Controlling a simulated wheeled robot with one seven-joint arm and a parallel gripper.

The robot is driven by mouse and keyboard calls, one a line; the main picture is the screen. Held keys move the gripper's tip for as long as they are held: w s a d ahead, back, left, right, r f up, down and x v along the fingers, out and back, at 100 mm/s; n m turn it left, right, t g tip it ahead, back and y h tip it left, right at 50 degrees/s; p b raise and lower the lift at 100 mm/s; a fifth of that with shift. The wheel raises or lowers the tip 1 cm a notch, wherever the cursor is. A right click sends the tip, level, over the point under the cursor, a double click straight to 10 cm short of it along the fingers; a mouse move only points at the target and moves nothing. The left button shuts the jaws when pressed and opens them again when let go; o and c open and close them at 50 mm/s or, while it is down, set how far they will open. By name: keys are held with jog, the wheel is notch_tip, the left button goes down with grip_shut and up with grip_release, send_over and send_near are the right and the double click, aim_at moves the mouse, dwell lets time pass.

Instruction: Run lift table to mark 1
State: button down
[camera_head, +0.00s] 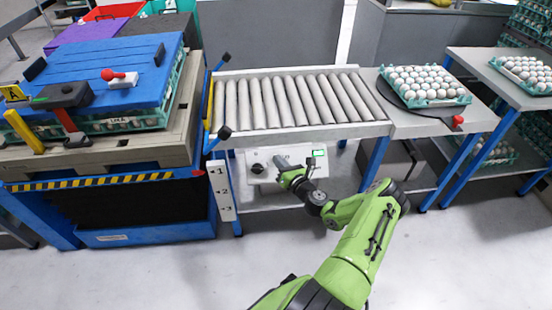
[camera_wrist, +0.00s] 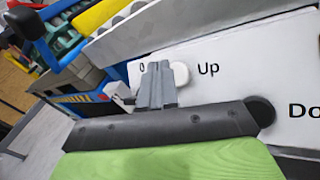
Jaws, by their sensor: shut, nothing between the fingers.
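The lift table (camera_head: 110,237) stands at the left, with a striped edge and a load on top. A red pointer (camera_head: 199,173) on its right side is about level with 1 on the white mark plate (camera_head: 222,190), which reads 1, 2, 3. The control box (camera_head: 262,160) is under the roller conveyor. My gripper (camera_head: 284,166) is shut and empty in front of it. In the wrist view my fingers (camera_wrist: 158,72) overlap the left edge of the white Up button (camera_wrist: 181,74); I cannot tell whether they press it. A dark round button (camera_wrist: 262,110) is beside "Do", cut off.
The roller conveyor (camera_head: 290,127) runs above the control box. A blue lid (camera_head: 125,75) covers the egg trays on the lift table. An egg tray (camera_head: 423,98) stands on the side table at right. The floor in front is clear.

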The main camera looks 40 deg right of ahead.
jog(key=s+a+r+p, duration=0.1)
jog(key=p, duration=0.1)
jog(key=s+a+r+p, duration=0.1)
jog(key=s+r+p, duration=0.1)
jog(key=shift+r, duration=0.15)
dwell(0.8)
